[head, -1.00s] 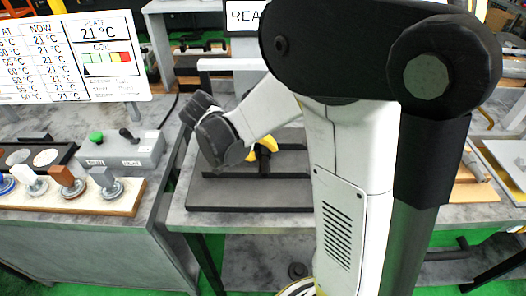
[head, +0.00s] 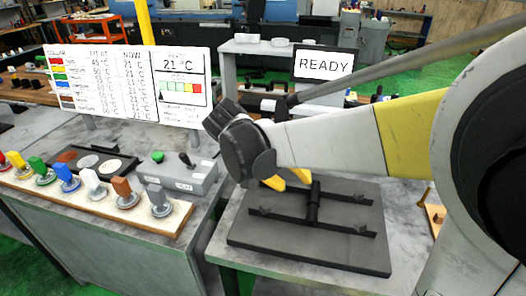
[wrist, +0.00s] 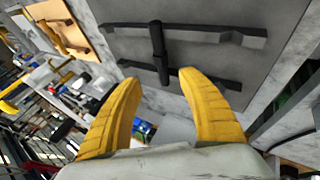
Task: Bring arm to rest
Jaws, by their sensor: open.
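My arm reaches in from the right of the head view. My gripper (head: 286,181) hangs above the rear edge of a dark base plate (head: 270,240) on the grey bench. In the wrist view its two yellow fingers stand wide apart, with nothing between them, so my gripper (wrist: 160,82) is open and empty. A black cylinder (head: 313,206) lies across two dark rails (head: 340,226) on the plate. It also shows in the wrist view (wrist: 158,50), beyond the fingertips. My wrist hides part of the plate's back left.
A READY screen (head: 323,64) and a temperature board (head: 130,84) stand behind. To the left are a control box (head: 180,178) with a green button and a wooden rack (head: 160,222) of coloured-handled pieces. A green floor gap separates the two benches.

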